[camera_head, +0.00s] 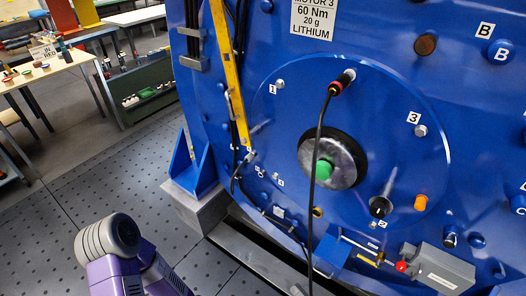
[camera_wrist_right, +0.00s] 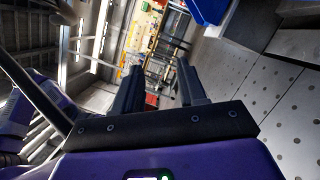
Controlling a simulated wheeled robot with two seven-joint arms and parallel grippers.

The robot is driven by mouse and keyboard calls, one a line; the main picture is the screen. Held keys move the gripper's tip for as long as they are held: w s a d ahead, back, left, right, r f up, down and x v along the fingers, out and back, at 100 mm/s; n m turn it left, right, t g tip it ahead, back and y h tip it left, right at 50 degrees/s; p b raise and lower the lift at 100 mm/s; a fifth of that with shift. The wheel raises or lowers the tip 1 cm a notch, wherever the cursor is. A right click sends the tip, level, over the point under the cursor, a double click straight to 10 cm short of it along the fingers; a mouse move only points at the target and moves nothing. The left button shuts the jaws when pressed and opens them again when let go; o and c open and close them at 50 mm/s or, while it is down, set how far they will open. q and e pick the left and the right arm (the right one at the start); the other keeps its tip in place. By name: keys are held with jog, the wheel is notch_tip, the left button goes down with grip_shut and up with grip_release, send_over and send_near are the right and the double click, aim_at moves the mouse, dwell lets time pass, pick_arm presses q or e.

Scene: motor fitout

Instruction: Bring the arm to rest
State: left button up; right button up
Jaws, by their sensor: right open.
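My right gripper (camera_wrist_right: 160,66) shows in the right wrist view with its two dark fingers apart and nothing between them. Beyond the fingers are the floor and the hall, and no object touches them. In the head view a purple and grey link of my own arm stands at the bottom left, in front of the floor and apart from the blue motor (camera_head: 390,75). I cannot make out either gripper's fingers in the head view. My left gripper is not in view.
A black cable with a red-banded plug (camera_head: 336,88) hangs down the motor's front. A grey box (camera_head: 440,268) sits at the motor's lower right. A workbench (camera_head: 45,70) stands at the far left. The perforated floor (camera_head: 100,170) between is mostly clear.

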jog(key=s+a+n+g+p, duration=0.1)
jog(key=s+a+n+g, duration=0.5)
jog(key=n+g, duration=0.4)
jog(key=s+a+n+g, duration=0.4)
jog(key=s+n+g, duration=0.4)
jog(key=n, duration=0.4)
jog(key=w+d+r+n+t+h, duration=0.1)
jog(key=w+d+n+h, duration=0.1)
jog(key=n, duration=0.6)
jog(key=w+d+r+n+t+h+p, duration=0.1)
jog(key=w+d+r+n+t+h, duration=0.1)
jog(key=n+h, duration=0.3)
jog(key=w+d+n, duration=0.1)
jog(key=n, duration=0.2)
jog(key=shift+h, duration=0.3)
